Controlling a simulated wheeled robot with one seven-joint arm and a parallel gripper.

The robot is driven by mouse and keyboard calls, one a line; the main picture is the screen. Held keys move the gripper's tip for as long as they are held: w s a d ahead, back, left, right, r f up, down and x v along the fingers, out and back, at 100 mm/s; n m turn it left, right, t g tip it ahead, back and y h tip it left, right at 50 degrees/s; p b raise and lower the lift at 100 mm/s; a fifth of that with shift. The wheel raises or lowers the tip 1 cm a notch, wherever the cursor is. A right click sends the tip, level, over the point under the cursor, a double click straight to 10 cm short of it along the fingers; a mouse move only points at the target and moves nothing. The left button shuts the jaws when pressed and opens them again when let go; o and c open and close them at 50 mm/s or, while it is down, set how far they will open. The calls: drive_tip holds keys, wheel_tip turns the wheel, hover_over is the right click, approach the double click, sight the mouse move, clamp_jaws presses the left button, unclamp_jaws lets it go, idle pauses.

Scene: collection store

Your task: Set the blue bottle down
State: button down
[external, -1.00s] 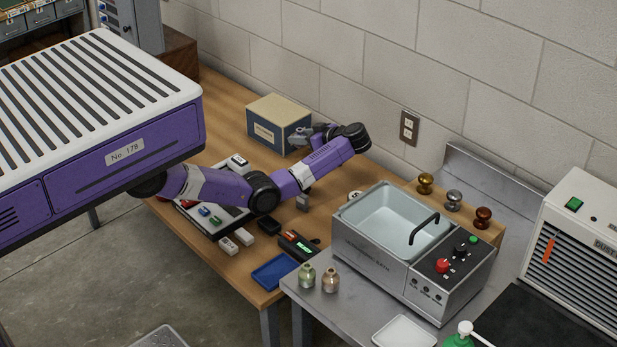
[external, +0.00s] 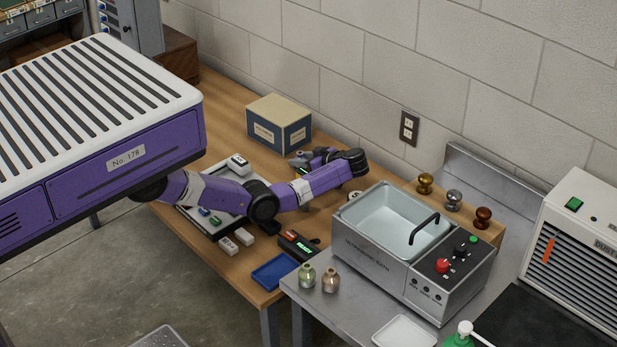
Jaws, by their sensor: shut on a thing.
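My gripper (external: 303,163) is low over the wooden bench, in front of the blue and cream box. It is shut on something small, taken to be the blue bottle. My wrist and forearm hide most of what it holds, so I cannot make out the bottle's shape or whether it touches the bench. No blue bottle shows standing elsewhere.
The blue and cream box (external: 279,122) stands just behind my gripper. A metal sink unit (external: 370,255) is to the right. A blue tray (external: 274,271) lies at the bench's front.

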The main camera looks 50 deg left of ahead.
drive_tip(key=shift+f, duration=0.1)
drive_tip(key=c, duration=0.9)
unclamp_jaws()
drive_tip(key=shift+r, duration=0.25)
drive_tip(key=v, duration=0.4)
drive_tip(key=shift+w+d, duration=0.1)
drive_tip(key=shift+d, duration=0.15)
drive_tip(key=r, duration=0.3)
drive_tip(key=r+p, duration=0.1)
drive_tip(key=r, duration=0.3)
drive_tip(key=shift+d+r, duration=0.1)
drive_tip(key=shift+d, duration=0.1)
